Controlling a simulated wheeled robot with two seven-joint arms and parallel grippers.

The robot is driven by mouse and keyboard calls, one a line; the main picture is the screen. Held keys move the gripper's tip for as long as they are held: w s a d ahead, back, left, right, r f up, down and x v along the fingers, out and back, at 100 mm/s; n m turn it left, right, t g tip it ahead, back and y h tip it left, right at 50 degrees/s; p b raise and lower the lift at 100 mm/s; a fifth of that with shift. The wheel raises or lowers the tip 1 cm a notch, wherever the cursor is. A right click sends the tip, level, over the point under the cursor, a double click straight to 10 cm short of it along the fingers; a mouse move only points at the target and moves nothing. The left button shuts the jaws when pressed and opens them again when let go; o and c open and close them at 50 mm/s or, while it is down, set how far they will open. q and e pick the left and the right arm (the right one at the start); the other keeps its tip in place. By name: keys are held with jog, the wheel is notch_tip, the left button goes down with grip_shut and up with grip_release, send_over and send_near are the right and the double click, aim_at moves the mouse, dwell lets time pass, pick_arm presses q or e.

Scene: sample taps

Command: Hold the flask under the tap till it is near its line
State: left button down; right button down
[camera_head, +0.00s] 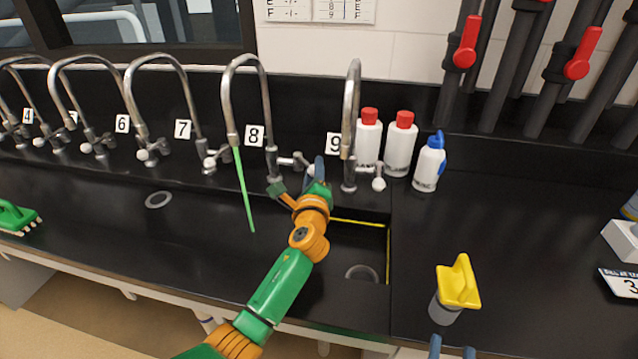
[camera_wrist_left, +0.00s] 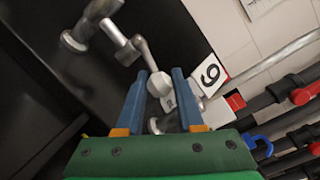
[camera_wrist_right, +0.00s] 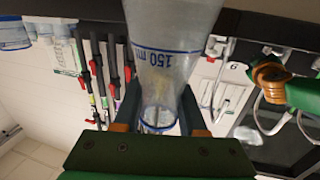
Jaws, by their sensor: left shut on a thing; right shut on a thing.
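Tap 8 (camera_head: 268,120) has a straight green streak (camera_head: 243,190) running down from its spout towards the dark basin; it looks like a liquid stream. My left gripper (camera_head: 312,178) is at the handle of tap 8. In the left wrist view the pale handle (camera_wrist_left: 159,84) sits between its blue fingertips. My right gripper (camera_head: 452,350) shows only as two blue fingertips at the bottom edge. In the right wrist view it is shut on the clear flask (camera_wrist_right: 170,60), which bears a blue 150 ml line. I see no clear fill in it. I cannot make out the flask in the head view.
Tap 9 (camera_head: 351,110) stands right of my left gripper. Two red-capped bottles (camera_head: 400,145) and a blue-topped bottle (camera_head: 428,165) stand behind. A grey cylinder with a yellow top (camera_head: 455,290) stands on the right counter. A green brush (camera_head: 18,217) lies far left.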

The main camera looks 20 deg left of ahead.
pick_arm(q)
jog(key=shift+w+d+r+y, duration=0.1)
jog(key=shift+y, duration=0.2)
jog(key=c, duration=0.5)
grip_release()
jog(key=shift+w, duration=0.1)
jog(key=v, duration=1.2)
